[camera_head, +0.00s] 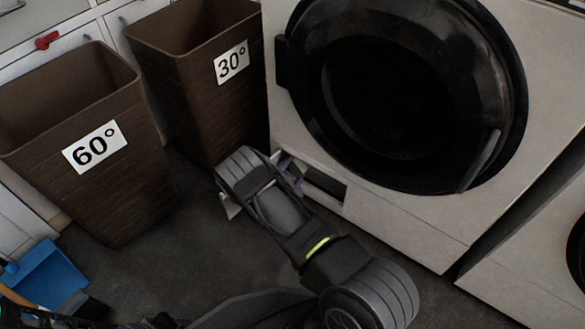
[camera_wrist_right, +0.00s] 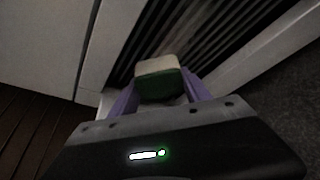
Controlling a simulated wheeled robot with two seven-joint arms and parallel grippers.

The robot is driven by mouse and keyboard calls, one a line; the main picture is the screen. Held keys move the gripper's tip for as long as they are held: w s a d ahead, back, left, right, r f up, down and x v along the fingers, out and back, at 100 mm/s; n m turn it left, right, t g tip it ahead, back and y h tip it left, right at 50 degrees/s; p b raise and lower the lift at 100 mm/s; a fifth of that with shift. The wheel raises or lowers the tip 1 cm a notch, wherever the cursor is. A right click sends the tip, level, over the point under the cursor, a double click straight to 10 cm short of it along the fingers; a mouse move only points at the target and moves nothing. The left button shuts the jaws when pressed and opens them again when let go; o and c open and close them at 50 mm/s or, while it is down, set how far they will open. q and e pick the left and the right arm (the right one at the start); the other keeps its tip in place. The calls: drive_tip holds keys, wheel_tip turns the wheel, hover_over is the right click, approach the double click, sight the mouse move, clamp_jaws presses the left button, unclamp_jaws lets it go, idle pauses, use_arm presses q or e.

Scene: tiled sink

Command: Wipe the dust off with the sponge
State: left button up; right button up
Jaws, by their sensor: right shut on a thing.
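The sponge (camera_wrist_right: 158,78) shows in the right wrist view as a small block with a pale top and a green face. My right gripper (camera_wrist_right: 157,95) is shut on it, with a purple finger at either side. In the head view the right gripper (camera_head: 290,170) is by the low opening at the bottom of the washing machine, mostly hidden behind my own wrist. The wrist view shows dark slats (camera_wrist_right: 190,35) just beyond the sponge. I cannot tell whether the sponge touches them. My left gripper is not in view.
The washing machine (camera_head: 400,222) with its round dark door stands at the right, beside a second white machine (camera_head: 520,250). Brown baskets marked 60° (camera_head: 100,190) and 30° (camera_head: 200,95) stand at the left. A blue dustpan (camera_head: 48,278) lies at lower left. Dark floor is clear between.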

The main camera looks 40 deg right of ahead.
sight(303, 172)
drive_tip(key=shift+s+d+r+p, duration=0.1)
drive_tip(key=shift+s+d+p, duration=0.2)
drive_tip(key=shift+s, duration=0.25)
drive_tip(key=shift+s+d+r+p, duration=0.15)
drive_tip(key=shift+s+p, duration=0.2)
drive_tip(key=shift+s, duration=0.2)
drive_tip(key=shift+s+d+f, duration=0.2)
drive_tip(key=shift+s, duration=0.2)
drive_tip(key=shift+s+d+r+p, duration=0.15)
drive_tip(key=shift+s+d+p, duration=0.05)
drive_tip(key=shift+s+p, duration=0.25)
drive_tip(key=shift+s+d+p, duration=0.15)
drive_tip(key=shift+s+p, duration=0.1)
drive_tip(key=shift+s, duration=0.35)
drive_tip(key=shift+s+d+p, duration=0.15)
drive_tip(key=shift+s+p, duration=0.1)
drive_tip(key=shift+s, duration=0.6)
